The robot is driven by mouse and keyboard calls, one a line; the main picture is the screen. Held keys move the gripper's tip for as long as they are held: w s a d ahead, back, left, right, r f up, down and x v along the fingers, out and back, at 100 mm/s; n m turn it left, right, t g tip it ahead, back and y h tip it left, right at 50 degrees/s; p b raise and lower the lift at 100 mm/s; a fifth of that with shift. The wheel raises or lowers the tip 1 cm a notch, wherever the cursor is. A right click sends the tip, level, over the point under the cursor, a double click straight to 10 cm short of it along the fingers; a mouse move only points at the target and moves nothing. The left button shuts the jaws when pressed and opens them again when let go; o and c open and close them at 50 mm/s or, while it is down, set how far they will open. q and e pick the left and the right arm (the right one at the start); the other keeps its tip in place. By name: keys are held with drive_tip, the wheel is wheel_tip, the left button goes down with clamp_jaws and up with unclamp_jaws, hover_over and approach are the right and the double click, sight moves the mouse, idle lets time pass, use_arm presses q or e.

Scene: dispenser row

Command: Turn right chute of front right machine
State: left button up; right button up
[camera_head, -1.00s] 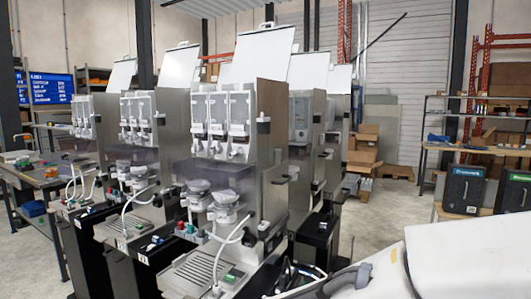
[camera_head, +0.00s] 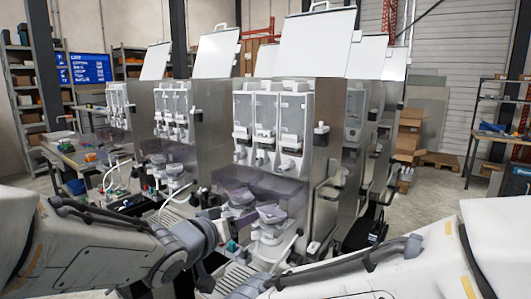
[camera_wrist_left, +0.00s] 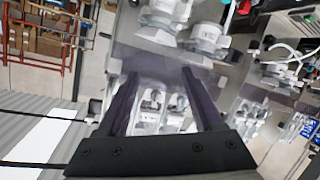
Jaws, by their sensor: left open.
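The front right machine (camera_head: 329,150) stands nearest in the head view, with three clear canisters side by side. A small pale chute hangs under each one; the right chute (camera_head: 288,165) is at the lower right of the row. In the left wrist view, my left gripper (camera_wrist_left: 159,73) is open and empty. Pale canister fronts show between its fingers, upside down and beyond the tips. The fingers hide part of the row. My right arm shows at lower right, its gripper not visible.
Mixing bowls (camera_head: 270,214) sit below the canisters behind a tinted guard. A drip grille (camera_head: 236,278) is at the machine's foot. Other machines stand to the left (camera_head: 173,110) and behind. Open floor (camera_head: 425,204) lies to the right.

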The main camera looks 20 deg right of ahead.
sight(282, 167)
use_arm(q)
drive_tip(key=w+d+r+h+p, duration=0.2)
drive_tip(key=d+r+h, duration=0.25)
drive_tip(key=r, duration=0.35)
drive_tip(key=shift+m, duration=0.4)
drive_tip(key=p+x, duration=0.3)
drive_tip(key=x, duration=0.5)
drive_tip(key=shift+d, duration=0.1)
drive_tip(key=shift+w+d, duration=0.35)
drive_tip(key=shift+d, duration=0.1)
clamp_jaws()
